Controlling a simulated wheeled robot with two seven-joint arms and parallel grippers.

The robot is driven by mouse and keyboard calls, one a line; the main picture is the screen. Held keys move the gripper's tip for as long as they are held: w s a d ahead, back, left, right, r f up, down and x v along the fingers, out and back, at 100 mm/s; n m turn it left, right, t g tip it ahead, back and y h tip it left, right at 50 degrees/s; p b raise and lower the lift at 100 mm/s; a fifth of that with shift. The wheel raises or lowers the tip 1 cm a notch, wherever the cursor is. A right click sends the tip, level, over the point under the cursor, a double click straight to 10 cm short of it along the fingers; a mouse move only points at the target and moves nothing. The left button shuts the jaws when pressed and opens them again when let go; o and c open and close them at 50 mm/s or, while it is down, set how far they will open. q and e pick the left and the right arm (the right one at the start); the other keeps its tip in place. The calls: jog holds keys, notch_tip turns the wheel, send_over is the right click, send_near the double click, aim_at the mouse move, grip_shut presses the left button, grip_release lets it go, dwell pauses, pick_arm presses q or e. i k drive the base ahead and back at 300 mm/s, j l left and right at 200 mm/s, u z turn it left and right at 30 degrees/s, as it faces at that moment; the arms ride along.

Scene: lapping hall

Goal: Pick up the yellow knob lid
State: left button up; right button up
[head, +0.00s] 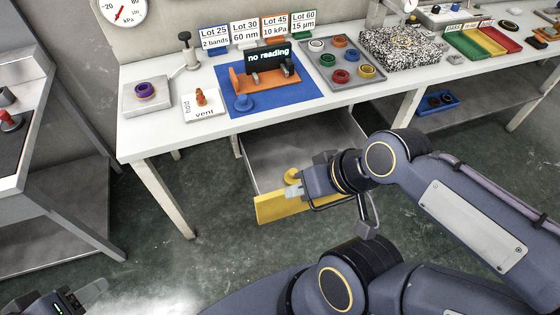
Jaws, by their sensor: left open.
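The yellow knob lid (291,175) is inside the open drawer (262,160), near its yellow front (272,208). It is partly hidden by my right gripper. My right gripper (297,191) is over the drawer's front edge, close beside the lid; I cannot tell whether it touches it. Its fingers are partly hidden, so their opening is unclear. My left gripper (92,292) is open at the bottom left corner, far from the drawer and partly cut off by the frame.
The white table (160,140) above the drawer holds a blue mat (270,103) with a "no reading" device (268,58), a hold/vent plate (203,112) and a grey tray (340,82) of coloured rings. A grey bench (50,150) stands left. Floor between is clear.

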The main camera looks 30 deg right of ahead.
aim_at(289, 177)
jog(key=i+z, duration=0.1)
jog(key=z, duration=1.3)
jog(key=i+j, duration=0.1)
jog(key=j, duration=0.25)
jog(key=i+j+z, duration=0.15)
jog(key=j, duration=0.6)
jog(key=i+z, duration=0.05)
